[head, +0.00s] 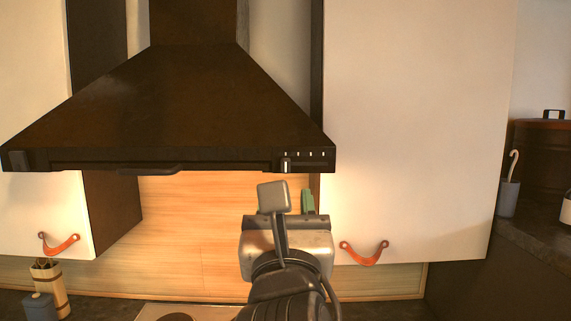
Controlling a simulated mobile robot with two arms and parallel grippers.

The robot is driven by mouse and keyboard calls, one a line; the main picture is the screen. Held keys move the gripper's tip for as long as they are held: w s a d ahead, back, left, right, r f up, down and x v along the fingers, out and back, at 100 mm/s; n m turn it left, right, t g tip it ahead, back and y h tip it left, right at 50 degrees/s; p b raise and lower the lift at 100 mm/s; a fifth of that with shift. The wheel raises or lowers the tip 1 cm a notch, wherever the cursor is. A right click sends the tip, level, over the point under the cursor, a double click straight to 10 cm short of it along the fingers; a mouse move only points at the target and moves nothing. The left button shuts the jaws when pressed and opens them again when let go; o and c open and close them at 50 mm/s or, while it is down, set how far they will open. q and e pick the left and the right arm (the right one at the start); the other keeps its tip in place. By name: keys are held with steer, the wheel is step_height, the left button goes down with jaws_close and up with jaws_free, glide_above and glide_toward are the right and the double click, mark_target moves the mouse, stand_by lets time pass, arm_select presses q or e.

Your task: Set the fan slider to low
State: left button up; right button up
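The dark range hood (190,105) hangs in the upper left and middle of the head view. Its fan slider (286,165) is a small pale upright knob near the right end of the front edge. It stands below the leftmost of several short white marks. My gripper, which I take to be the right one (300,207), is below the slider and apart from it. I see it from behind, with a grey block on a stalk over its body. A green part shows at its upper right. Its fingertips are mostly hidden, so its opening is unclear. My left gripper is out of view.
A white cabinet door (415,110) with an orange leather pull (364,253) is to the right of the hood. Another leather pull (60,244) is at the left. A utensil holder (50,280) stands at lower left. The wooden backsplash (190,220) is clear.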

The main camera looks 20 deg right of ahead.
mark_target(286, 167)
steer(key=p+x, duration=0.2)
steer(key=x, duration=0.4)
steer(key=shift+w+d+r, duration=0.1)
steer(key=shift+w+d, duration=0.05)
steer(key=shift+p+x, duration=0.35)
steer(key=shift+x, duration=0.4)
steer(key=shift+c, duration=0.3)
jaws_close()
